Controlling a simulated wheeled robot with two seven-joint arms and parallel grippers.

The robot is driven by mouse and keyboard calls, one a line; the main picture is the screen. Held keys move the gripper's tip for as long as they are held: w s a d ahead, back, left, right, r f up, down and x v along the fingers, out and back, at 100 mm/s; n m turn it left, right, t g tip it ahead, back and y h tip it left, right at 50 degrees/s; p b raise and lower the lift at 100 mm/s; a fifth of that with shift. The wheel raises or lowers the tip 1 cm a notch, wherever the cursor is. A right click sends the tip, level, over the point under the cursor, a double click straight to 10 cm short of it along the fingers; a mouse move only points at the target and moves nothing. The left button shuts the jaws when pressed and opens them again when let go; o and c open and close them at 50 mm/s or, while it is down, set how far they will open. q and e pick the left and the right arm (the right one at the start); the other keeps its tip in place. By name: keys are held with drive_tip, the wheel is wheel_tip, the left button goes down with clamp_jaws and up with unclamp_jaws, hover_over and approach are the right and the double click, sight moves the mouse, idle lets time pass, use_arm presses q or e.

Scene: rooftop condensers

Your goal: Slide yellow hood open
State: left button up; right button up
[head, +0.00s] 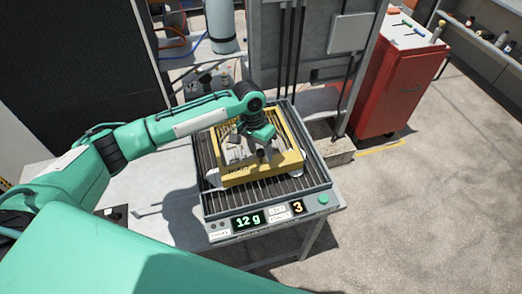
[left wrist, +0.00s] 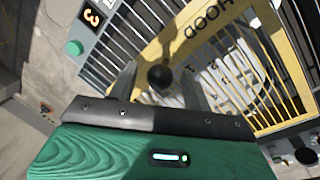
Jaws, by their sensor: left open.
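The yellow hood (head: 285,168) is a frame with "HOOD" lettering on its front bar, lying over a dark slatted tray on the bench unit. In the left wrist view the hood (left wrist: 268,52) spans the upper right, its lettering upside down. A round black knob (left wrist: 160,77) shows there between the fingertips of my left gripper (left wrist: 160,84). The fingers are apart, one on each side of the knob; I cannot tell whether either touches it. In the head view my left gripper (head: 264,152) points down over the hood and hides part of it. My right gripper is not in view.
A red cabinet (head: 392,85) stands at the back right. A grey post frame and gas cylinder (head: 221,25) stand behind. The right floor is clear.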

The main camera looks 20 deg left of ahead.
use_arm(q)
drive_tip(key=shift+d+f, duration=0.15)
drive_tip(key=shift+f, duration=0.75)
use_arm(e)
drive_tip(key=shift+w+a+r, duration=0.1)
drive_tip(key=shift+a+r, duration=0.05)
use_arm(q)
drive_tip(key=shift+c, duration=0.4)
